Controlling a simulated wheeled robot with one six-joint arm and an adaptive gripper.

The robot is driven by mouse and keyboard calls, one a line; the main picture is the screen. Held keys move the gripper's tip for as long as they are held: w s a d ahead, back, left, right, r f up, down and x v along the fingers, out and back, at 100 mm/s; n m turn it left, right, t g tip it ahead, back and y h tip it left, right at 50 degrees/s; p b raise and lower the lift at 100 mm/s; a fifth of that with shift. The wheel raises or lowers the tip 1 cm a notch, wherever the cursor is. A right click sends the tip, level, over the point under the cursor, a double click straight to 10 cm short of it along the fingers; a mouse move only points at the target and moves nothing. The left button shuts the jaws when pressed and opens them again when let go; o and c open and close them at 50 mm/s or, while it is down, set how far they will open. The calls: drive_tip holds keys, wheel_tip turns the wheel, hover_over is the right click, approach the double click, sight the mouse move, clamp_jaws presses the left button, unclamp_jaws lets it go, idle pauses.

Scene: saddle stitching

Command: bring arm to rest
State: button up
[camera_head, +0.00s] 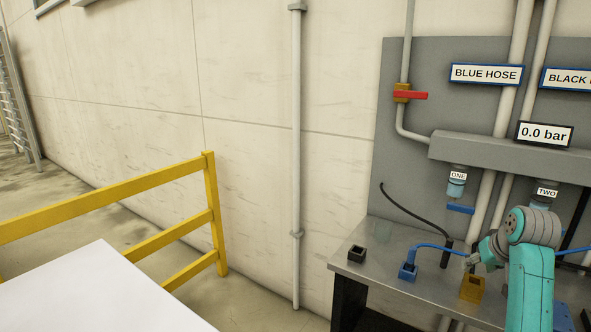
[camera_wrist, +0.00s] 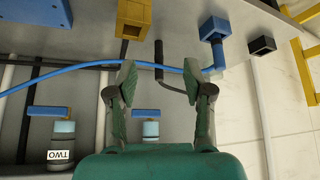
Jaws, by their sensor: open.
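My teal arm reaches over the metal bench at the right of the head view. My gripper (camera_head: 474,262) is small there and partly hidden by the arm. In the wrist view my gripper (camera_wrist: 159,72) has its two fingers spread wide apart, with nothing pinched between them. A blue hose (camera_wrist: 95,71) crosses the picture close to the fingertips and runs to a blue holder (camera_wrist: 214,28). I cannot tell its depth relative to the fingers. In the head view the blue hose (camera_head: 432,246) arches from the blue holder (camera_head: 408,271) towards my gripper.
The bench (camera_head: 385,262) also carries a black holder (camera_head: 357,254), a yellow holder (camera_head: 472,288) and a black hose (camera_head: 412,212). Behind are port ONE (camera_head: 456,187), port TWO (camera_head: 544,196), a red-handled valve (camera_head: 411,95) and a 0.0 bar display (camera_head: 546,135). A yellow rail (camera_head: 120,198) stands left.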

drive_tip(key=s+a+f+t, duration=0.1)
drive_tip(key=s+a+f, duration=0.3)
drive_tip(key=f, duration=0.5)
drive_tip(key=s+a+f+t, duration=0.1)
drive_tip(key=s+a+f, duration=0.35)
drive_tip(key=f, duration=0.35)
drive_tip(key=s+a+f+t, duration=0.1)
drive_tip(key=s+a+f, duration=0.3)
drive_tip(key=f, duration=0.5)
drive_tip(key=s+a+f, duration=0.5)
drive_tip(key=s+a, duration=0.1)
drive_tip(key=s, duration=0.2)
drive_tip(key=s+a+n+t, duration=0.15)
drive_tip(key=s+a, duration=0.25)
drive_tip(key=s, duration=0.6)
drive_tip(key=s+a+t, duration=0.2)
drive_tip(key=s+a, duration=0.1)
drive_tip(key=s, duration=0.6)
drive_tip(key=s+a+r+t+y, duration=0.1)
drive_tip(key=s+a+r+t, duration=0.1)
drive_tip(key=s+r, duration=1.2)
drive_tip(key=s+a+n, duration=0.1)
drive_tip(key=s, duration=0.2)
drive_tip(key=shift+s+a+r, duration=0.15)
drive_tip(key=shift+s+r, duration=0.15)
drive_tip(key=shift+r, duration=0.1)
